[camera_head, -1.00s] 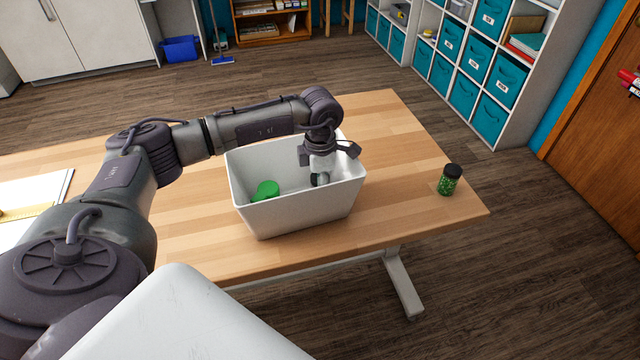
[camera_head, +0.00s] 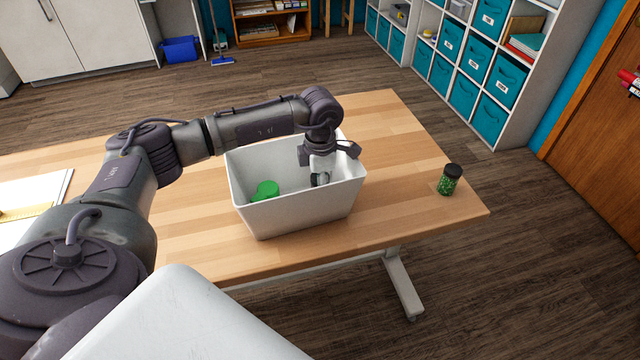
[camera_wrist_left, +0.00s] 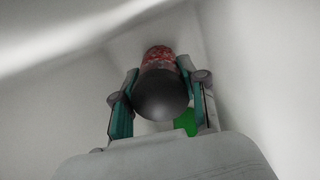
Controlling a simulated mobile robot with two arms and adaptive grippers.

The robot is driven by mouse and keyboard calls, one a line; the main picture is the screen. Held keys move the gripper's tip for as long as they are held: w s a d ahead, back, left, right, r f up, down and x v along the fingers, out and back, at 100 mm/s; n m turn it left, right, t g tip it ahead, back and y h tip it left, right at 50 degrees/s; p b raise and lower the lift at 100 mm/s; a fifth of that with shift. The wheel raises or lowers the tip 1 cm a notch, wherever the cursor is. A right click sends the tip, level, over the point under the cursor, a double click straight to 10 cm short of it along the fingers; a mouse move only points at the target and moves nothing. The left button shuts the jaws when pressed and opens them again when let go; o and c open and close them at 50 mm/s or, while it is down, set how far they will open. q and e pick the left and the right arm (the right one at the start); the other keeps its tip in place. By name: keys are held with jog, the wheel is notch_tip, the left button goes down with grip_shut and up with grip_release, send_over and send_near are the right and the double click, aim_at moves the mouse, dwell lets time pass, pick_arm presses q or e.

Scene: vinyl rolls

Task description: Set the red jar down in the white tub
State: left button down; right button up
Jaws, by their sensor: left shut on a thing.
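The white tub (camera_head: 300,218) stands on the wooden table. My left gripper (camera_head: 320,178) reaches down inside the tub at its right side, and its fingers are partly hidden by the tub wall. In the left wrist view, the left gripper (camera_wrist_left: 160,103) is shut on the red jar (camera_wrist_left: 158,56), with the dark lid (camera_wrist_left: 160,95) between its fingers. The jar's red contents show beyond the lid, with the white tub wall (camera_wrist_left: 60,105) around it. Whether the jar touches the tub floor cannot be told. My right gripper is not in view.
A green-lidded thing (camera_head: 265,190) lies in the left part of the tub, and green (camera_wrist_left: 186,121) shows beside the jar in the wrist view. A green jar with a black lid (camera_head: 449,180) stands near the table's right edge. The table (camera_head: 400,130) between is clear.

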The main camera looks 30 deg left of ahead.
pick_arm(q)
jog(key=shift+f, duration=0.3)
jog(key=shift+s+r, duration=0.1)
jog(key=shift+r, duration=0.05)
jog(key=shift+r, duration=0.15)
dwell(0.5)
jog(key=shift+f+b, duration=0.25)
jog(key=shift+b, duration=0.05)
jog(key=shift+r, duration=0.2)
jog(key=shift+r, duration=0.1)
dwell(0.4)
